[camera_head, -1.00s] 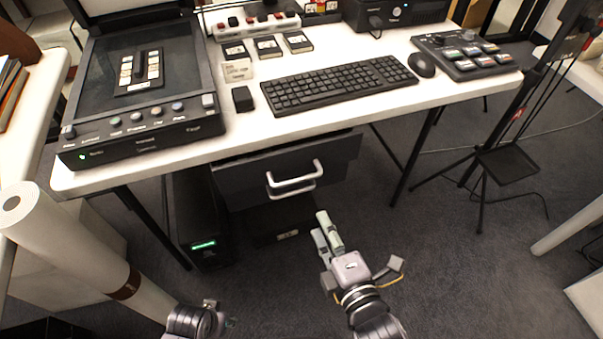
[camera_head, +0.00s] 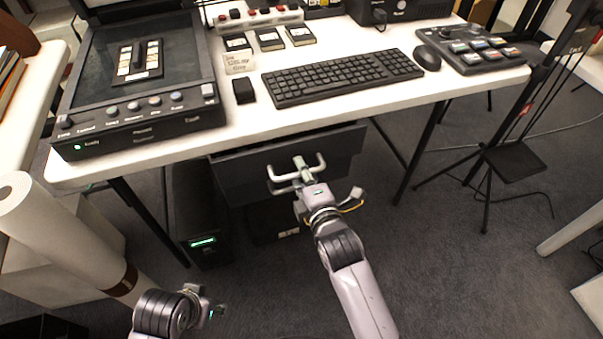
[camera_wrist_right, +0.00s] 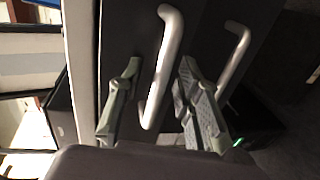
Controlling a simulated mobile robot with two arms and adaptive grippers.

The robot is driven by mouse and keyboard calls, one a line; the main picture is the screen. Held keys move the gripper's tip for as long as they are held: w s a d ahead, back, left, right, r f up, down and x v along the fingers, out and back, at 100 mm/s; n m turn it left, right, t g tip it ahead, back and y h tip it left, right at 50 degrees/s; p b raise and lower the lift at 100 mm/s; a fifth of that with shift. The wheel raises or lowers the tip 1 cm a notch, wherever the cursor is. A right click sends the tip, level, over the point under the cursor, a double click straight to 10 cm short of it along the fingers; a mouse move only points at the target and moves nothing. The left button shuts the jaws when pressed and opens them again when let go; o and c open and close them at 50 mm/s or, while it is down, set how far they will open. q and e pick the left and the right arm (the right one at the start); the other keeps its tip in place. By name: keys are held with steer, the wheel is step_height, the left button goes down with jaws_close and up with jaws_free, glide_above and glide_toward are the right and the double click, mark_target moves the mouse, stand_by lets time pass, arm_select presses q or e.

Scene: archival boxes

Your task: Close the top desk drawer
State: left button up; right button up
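The top desk drawer (camera_head: 245,172) is a dark front under the white desk, standing out from beneath its edge. Its silver bar handle (camera_head: 317,164) also shows in the right wrist view (camera_wrist_right: 164,70). My right gripper (camera_head: 301,168) is at this handle; in the wrist view its two fingers (camera_wrist_right: 155,100) are apart, one on each side of the bar, with gaps visible. A second silver handle (camera_wrist_right: 236,62) lies beyond the right finger. My left gripper (camera_head: 207,304) is low at the left, away from the drawer, its fingers too small to read.
The white desk (camera_head: 350,122) carries a scanner (camera_head: 140,125), a keyboard (camera_head: 340,78) and a mouse (camera_head: 427,57). A black computer tower (camera_head: 200,215) stands below, left of the drawer. A paper roll (camera_head: 70,240) leans at left.

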jaws_close()
stand_by(0.4)
stand_by(0.5)
